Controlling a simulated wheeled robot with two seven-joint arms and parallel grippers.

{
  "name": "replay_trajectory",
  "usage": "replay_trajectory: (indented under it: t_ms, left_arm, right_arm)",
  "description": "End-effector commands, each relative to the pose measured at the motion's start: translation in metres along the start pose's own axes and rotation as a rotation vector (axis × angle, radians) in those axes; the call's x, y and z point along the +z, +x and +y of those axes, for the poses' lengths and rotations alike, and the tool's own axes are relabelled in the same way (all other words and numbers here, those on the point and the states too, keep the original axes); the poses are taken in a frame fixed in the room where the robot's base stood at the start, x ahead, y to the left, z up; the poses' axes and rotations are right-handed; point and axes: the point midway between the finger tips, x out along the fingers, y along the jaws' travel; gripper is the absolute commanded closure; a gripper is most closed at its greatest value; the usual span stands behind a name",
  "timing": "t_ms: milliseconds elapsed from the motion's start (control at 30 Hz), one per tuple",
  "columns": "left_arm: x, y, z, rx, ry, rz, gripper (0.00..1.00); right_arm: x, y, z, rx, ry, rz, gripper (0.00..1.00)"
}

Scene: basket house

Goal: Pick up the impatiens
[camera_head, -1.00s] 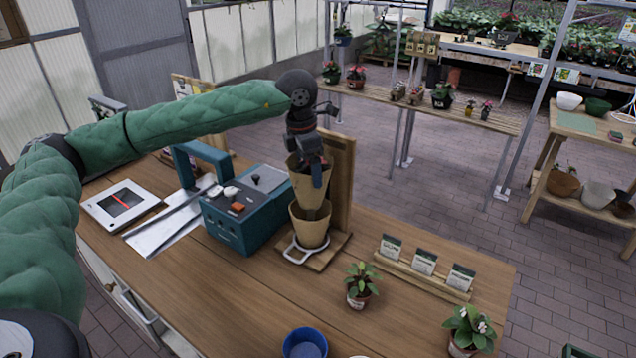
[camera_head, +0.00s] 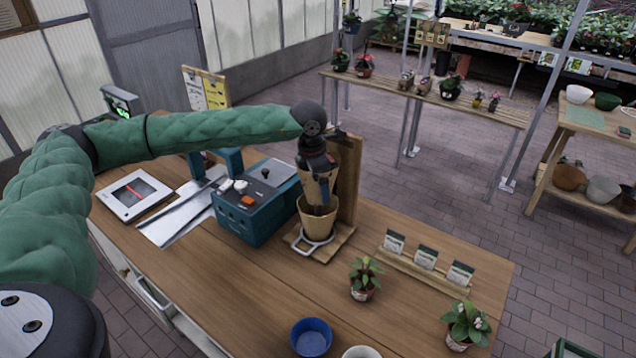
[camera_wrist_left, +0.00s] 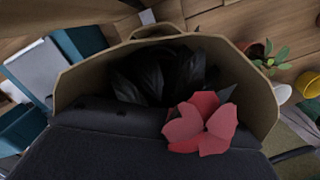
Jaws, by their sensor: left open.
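A red-pink flower (camera_wrist_left: 203,122), which may be the impatiens, shows in the left wrist view inside a brown paper-like sleeve (camera_wrist_left: 95,82), against dark shapes I cannot make out. In the head view my left gripper (camera_head: 318,192) points down at an upper brown sleeve (camera_head: 309,184), just above a lower brown cone (camera_head: 316,223) in a ring stand. The gripper is open; the sleeve partly hides its fingers. My right gripper is not in view.
A teal machine (camera_head: 255,215) stands left of the wooden stand, whose upright board (camera_head: 348,180) rises close behind the gripper. A card rack (camera_head: 425,270), a blue pot (camera_head: 311,337) and a whitish pot (camera_head: 361,352) stand to the right.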

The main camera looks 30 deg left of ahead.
Motion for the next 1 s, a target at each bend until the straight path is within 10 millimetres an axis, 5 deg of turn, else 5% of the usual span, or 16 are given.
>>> replay_trajectory:
  t_ms: [300,600,1000]
  left_arm:
    - [0.0,0.004,0.0,0.001,0.001,0.0,0.15]
    - [0.0,0.003,0.0,0.001,0.001,0.0,0.69]
    - [0.002,-0.012,0.0,0.001,0.001,-0.002,0.69]
  right_arm:
    - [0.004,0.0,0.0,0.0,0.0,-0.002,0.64]
    - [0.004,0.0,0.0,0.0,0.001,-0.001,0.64]
    - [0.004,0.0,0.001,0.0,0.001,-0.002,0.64]
